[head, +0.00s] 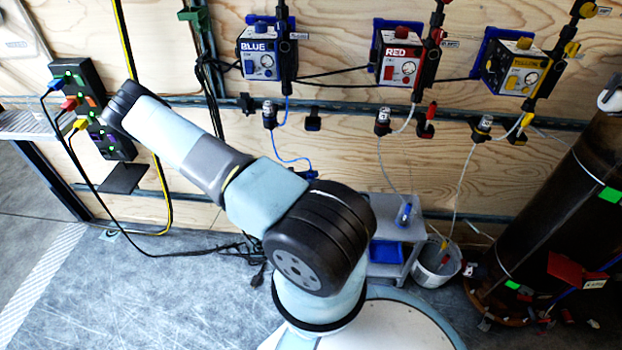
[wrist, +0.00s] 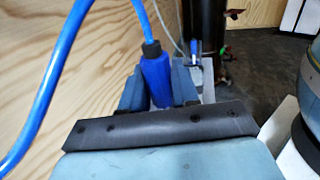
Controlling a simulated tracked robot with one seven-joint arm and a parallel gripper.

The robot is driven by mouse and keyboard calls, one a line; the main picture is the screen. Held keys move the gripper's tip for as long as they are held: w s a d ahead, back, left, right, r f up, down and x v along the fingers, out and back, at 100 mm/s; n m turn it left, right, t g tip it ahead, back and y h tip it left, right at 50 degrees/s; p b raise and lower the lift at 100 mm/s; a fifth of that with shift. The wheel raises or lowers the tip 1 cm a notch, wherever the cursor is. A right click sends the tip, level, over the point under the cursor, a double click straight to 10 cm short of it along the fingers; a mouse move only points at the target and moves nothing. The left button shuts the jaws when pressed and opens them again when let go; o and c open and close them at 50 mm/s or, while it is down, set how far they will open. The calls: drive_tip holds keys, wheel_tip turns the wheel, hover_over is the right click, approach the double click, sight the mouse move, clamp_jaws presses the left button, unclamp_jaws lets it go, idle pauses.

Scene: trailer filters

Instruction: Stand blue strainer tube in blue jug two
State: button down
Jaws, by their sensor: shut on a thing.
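In the wrist view, my gripper (wrist: 160,85) is shut on the blue strainer tube (wrist: 156,82). The tube has a black collar at its upper end, and a thin blue line rises from it. Its lower end is hidden behind the gripper's dark front edge. In the head view my arm hides most of the gripper; a thin blue hose (head: 288,158) runs from the blue box down behind the arm. I cannot make out blue jug two in either view.
A grey cart (head: 412,232) carries a blue upright piece (head: 403,214) and a blue tray (head: 386,252). A white bucket (head: 436,266) stands beside it. A large dark cylinder (head: 545,215) stands at right. The plywood wall (head: 330,45) bears pump boxes and hoses. Floor at left is mostly clear.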

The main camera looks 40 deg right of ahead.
drive_tip(key=shift+f, duration=0.1)
drive_tip(key=c, duration=0.8)
unclamp_jaws()
drive_tip(key=shift+o, duration=0.2)
drive_tip(key=shift+a, duration=0.1)
drive_tip(key=v, duration=1.3)
drive_tip(key=shift+w+a, duration=0.2)
drive_tip(key=shift+a, duration=0.15)
